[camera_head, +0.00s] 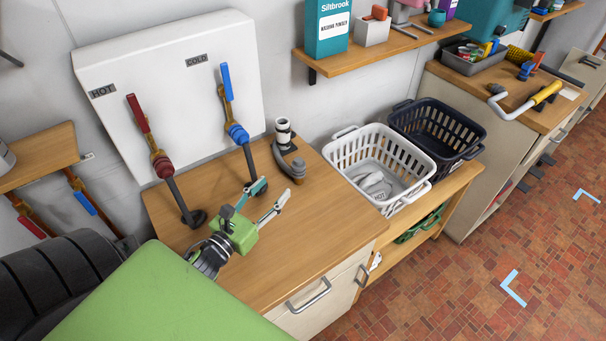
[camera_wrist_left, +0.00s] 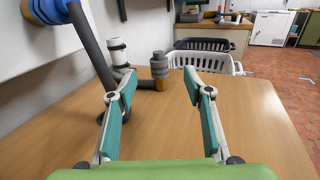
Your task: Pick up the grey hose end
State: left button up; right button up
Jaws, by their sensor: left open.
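Two dark grey hoses hang from the wall valves: one under the red HOT valve (camera_head: 181,200), one under the blue COLD valve (camera_head: 249,160). A grey bent fitting with a tan band (camera_head: 293,170) is on the wooden counter right of the cold hose; its upright end (camera_wrist_left: 160,70) shows in the left wrist view. I cannot tell which of these is the grey hose end. My left gripper (camera_head: 274,191) is open and empty over the counter, a little short of the banded fitting. In the left wrist view that fitting appears between the fingertips (camera_wrist_left: 158,86). My right gripper is out of view.
A black and white cylinder (camera_head: 283,132) stands behind the fitting. A white basket (camera_head: 408,196) and a dark basket (camera_head: 463,151) are to the right on a lower wooden surface. The white panel (camera_head: 170,55) rises behind. The counter's front right (camera_head: 320,235) is clear.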

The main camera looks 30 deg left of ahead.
aim_at(295, 172)
pick_arm(q)
notch_tip(295, 172, down, 4)
jog(key=b, duration=0.2)
jog(key=shift+r+b, duration=0.1)
jog(key=shift+b, duration=0.3)
jog(key=shift+w+f+b, duration=0.15)
jog(key=shift+f+b, duration=0.15)
jog(key=shift+w, duration=0.3)
jog(key=w, duration=0.7)
jog(key=shift+w+b, duration=0.15)
jog(key=shift+b, duration=0.15)
jog(key=shift+w+a+r+b, duration=0.1)
jog(key=shift+w+b, duration=0.1)
jog(key=shift+w, duration=1.3)
jog(key=shift+w+a+r+b, duration=0.1)
jog(key=shift+w+b, duration=0.1)
jog(key=shift+w, duration=1.25)
jog(key=shift+s+r, duration=0.1)
jog(key=shift+c, duration=0.7)
jog(key=c, duration=1)
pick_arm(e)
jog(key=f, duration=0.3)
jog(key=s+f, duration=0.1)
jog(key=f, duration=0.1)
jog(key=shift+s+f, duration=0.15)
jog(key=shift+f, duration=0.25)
